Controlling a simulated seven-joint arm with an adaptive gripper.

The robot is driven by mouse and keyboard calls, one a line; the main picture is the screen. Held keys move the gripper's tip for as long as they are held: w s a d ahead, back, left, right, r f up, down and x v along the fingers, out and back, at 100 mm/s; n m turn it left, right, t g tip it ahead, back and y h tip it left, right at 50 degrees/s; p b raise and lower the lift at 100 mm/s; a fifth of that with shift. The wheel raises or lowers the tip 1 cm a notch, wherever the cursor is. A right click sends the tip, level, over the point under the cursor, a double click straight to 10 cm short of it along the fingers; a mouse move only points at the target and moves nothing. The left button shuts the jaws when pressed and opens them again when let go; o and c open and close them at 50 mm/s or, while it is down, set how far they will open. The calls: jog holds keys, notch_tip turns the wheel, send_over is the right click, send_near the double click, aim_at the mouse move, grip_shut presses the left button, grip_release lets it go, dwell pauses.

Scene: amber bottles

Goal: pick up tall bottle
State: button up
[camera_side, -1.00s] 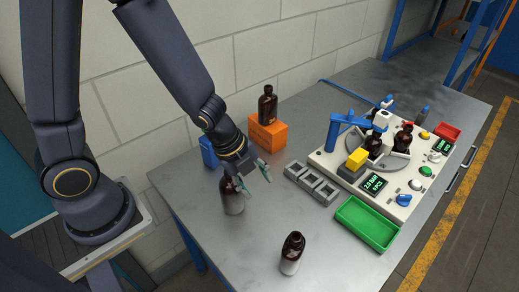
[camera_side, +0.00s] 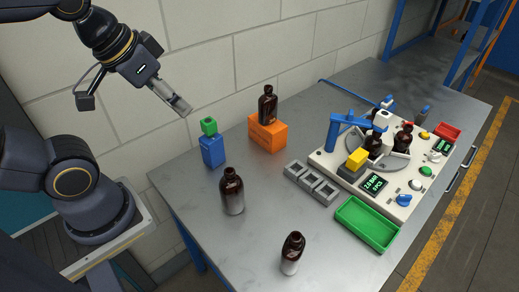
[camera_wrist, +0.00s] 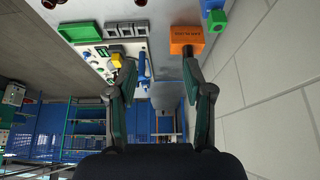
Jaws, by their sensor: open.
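Several brown bottles are in the side view. One dark-capped bottle (camera_side: 233,190) stands upright on the table nearest my arm. Another bottle (camera_side: 292,253) stands near the front edge. A third bottle (camera_side: 267,103) stands on an orange box (camera_side: 267,135). More bottles sit in the machine, one of them at its right (camera_side: 404,138). I cannot tell for certain which is the tall one. My gripper (camera_side: 181,106) is high above the table's left edge, clear of every bottle. In the wrist view its fingers (camera_wrist: 160,72) are apart with nothing held between them.
A green cube (camera_side: 209,126) sits on a blue block (camera_side: 212,151) at the table's back left. Grey square holders (camera_side: 312,184) and a green tray (camera_side: 366,224) lie before the white machine (camera_side: 400,205). A red tray (camera_side: 447,132) is at its far right.

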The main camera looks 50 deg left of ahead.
dwell(0.3)
jog(key=o, duration=0.9)
jog(key=n+g, duration=0.1)
jog(key=g, duration=0.5)
send_over(231, 183)
jog(key=a, duration=0.1)
notch_tip(231, 183, down, 10)
jog(key=f, duration=1)
jog(key=shift+w+f, duration=0.3)
jog(key=shift+f, duration=0.1)
jog(key=shift+a+f, duration=0.1)
jog(key=shift+f, duration=2.8)
